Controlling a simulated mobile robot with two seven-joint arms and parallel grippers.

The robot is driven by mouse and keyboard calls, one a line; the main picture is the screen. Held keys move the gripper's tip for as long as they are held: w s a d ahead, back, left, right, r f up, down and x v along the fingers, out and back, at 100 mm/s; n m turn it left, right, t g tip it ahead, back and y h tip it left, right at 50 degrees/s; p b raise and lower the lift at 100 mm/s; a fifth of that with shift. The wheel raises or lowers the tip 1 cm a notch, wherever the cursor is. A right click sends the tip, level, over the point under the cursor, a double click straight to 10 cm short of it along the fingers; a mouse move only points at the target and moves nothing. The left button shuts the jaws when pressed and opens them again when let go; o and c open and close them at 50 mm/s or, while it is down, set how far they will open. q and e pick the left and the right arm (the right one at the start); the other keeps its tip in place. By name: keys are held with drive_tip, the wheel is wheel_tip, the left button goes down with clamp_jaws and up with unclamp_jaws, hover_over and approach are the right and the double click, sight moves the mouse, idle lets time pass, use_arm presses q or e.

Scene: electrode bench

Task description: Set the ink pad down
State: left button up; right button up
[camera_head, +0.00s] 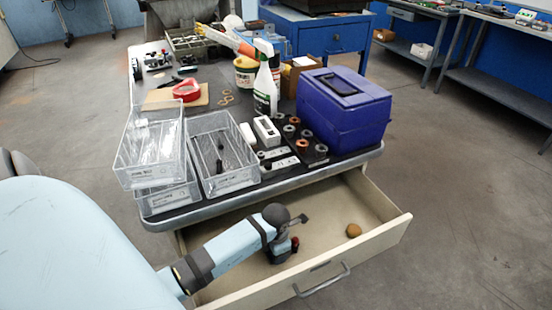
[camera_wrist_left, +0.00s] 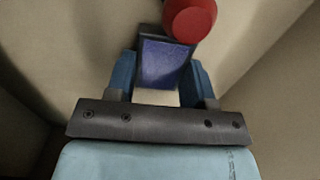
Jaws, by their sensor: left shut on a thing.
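The ink pad (camera_wrist_left: 165,63) shows in the left wrist view as a blue-purple rectangle with a dark edge. It sits between the two blue fingers of my left gripper (camera_wrist_left: 160,80), which is shut on it. In the head view my left arm reaches into the open drawer (camera_head: 372,247), and the left gripper (camera_head: 285,254) is low inside it. The pad is hidden there by the arm. I cannot tell whether the pad touches the drawer floor. My right gripper is in neither view.
A red rounded thing (camera_wrist_left: 190,18) stands close beside the pad; it also shows in the head view (camera_head: 295,243). A brown ball (camera_head: 354,230) lies in the drawer's right part. Clear bins (camera_head: 222,178) and a blue box (camera_head: 345,115) stand on the bench above.

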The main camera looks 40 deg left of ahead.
use_arm(q)
drive_tip(key=shift+f, duration=0.15)
drive_tip(key=o, duration=1)
drive_tip(key=shift+c, duration=0.2)
wheel_tip(320, 180, up, 12)
drive_tip(key=p, duration=0.3)
drive_tip(key=shift+r, duration=0.2)
